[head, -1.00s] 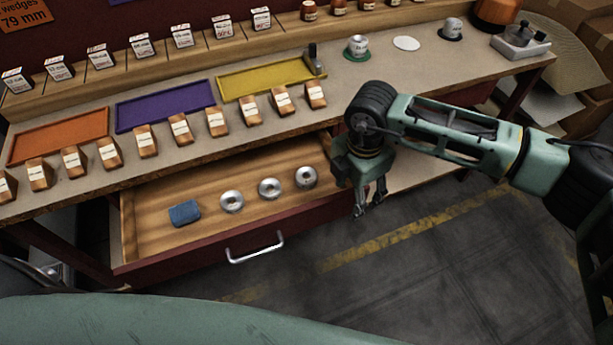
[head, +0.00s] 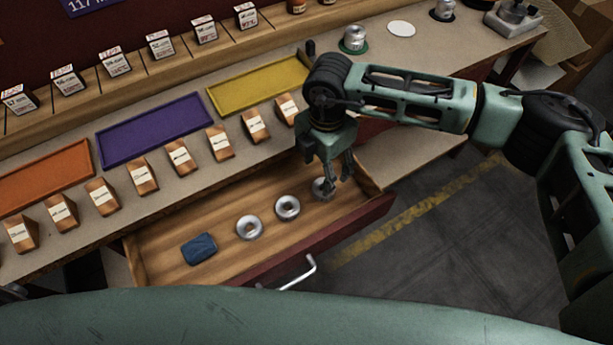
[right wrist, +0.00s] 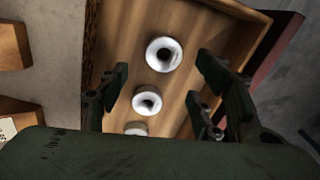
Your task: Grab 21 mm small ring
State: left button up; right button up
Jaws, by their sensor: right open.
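Three silver rings lie in a row in the open wooden drawer (head: 215,262): a left ring (head: 249,228), a middle ring (head: 287,208) and a right ring (head: 321,187). No size marking on them is readable. My right gripper (head: 340,183) points down over the right ring and partly hides it. In the right wrist view my gripper (right wrist: 161,77) is open and empty, its fingers spread either side of the row. The right ring (right wrist: 164,54) is farthest up, the middle ring (right wrist: 147,101) is below it, and the left ring (right wrist: 136,128) is partly hidden. My left gripper is not in view.
A blue block (head: 199,248) lies left of the rings. The drawer's dark red front (head: 340,226) has a metal handle (head: 300,273). Labelled wooden wedges line the bench edge above, before orange (head: 45,176), purple (head: 155,130) and yellow (head: 258,86) trays.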

jog(key=shift+f, duration=0.75)
jog(key=f, duration=0.1)
jog(key=f+p, duration=0.1)
jog(key=f, duration=0.1)
jog(key=shift+d, duration=0.3)
notch_tip(320, 180, down, 2)
jog(key=shift+w+f, duration=0.15)
jog(key=shift+f, duration=0.35)
jog(key=c, duration=1.3)
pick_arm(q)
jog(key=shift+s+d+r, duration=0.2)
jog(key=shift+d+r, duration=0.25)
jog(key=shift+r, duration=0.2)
